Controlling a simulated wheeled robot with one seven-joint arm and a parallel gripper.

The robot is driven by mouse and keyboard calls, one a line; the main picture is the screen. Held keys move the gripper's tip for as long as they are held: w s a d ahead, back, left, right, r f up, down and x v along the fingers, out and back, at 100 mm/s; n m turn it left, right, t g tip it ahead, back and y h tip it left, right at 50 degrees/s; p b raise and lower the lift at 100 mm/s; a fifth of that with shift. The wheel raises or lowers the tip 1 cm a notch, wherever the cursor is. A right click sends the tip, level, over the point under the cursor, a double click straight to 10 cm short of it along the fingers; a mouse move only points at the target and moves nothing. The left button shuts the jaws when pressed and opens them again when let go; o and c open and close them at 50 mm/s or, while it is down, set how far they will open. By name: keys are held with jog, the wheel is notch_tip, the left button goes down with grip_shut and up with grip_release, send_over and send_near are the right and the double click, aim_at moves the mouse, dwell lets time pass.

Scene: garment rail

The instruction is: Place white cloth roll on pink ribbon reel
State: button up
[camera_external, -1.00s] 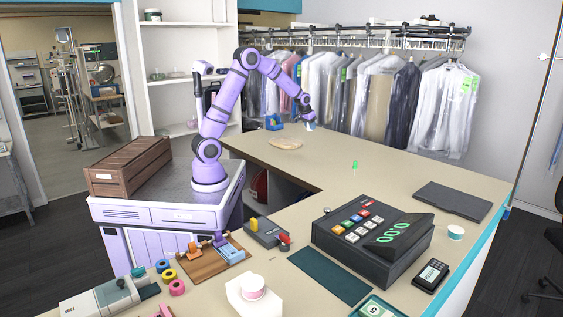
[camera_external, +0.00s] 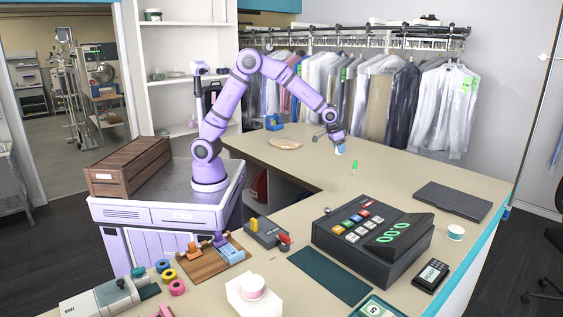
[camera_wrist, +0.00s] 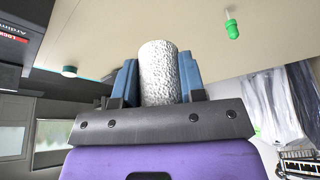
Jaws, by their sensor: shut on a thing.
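The white cloth roll (camera_wrist: 160,85) is a textured white cylinder. My gripper (camera_wrist: 158,66) is shut on it, with a blue finger on each side in the wrist view. In the external view my gripper (camera_external: 335,137) is above the far counter, and a small pale end of the roll (camera_external: 340,150) shows below it.
A dark cash register (camera_external: 372,245) stands right of the reel, with a card terminal (camera_external: 431,275) beside it. A small green object (camera_external: 355,164) is near my gripper. The far counter is mostly clear.

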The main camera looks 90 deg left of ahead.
jog(key=s+d+m+h, duration=0.15)
jog(key=s+d, duration=0.35)
jog(key=d, duration=1.3)
jog(key=s+d+m, duration=0.3)
jog(key=s+d, duration=0.2)
jog(key=d, duration=1.3)
jog(key=s+d+m+h, duration=0.1)
jog(key=s+d+m, duration=0.2)
jog(key=s+d, duration=1)
jog(key=s+d+m+h, duration=0.1)
jog(key=s+d+m, duration=0.1)
jog(key=s+d, duration=1.2)
send_over(257, 285)
jog(key=s, duration=0.1)
jog(key=f, duration=0.4)
jog(key=a+f, duration=0.1)
jog(key=f, duration=0.1)
jog(key=shift+s, duration=0.15)
jog(key=shift+d+f, duration=0.1)
jog(key=shift+f, duration=1.65)
jog(key=shift+f, duration=0.1)
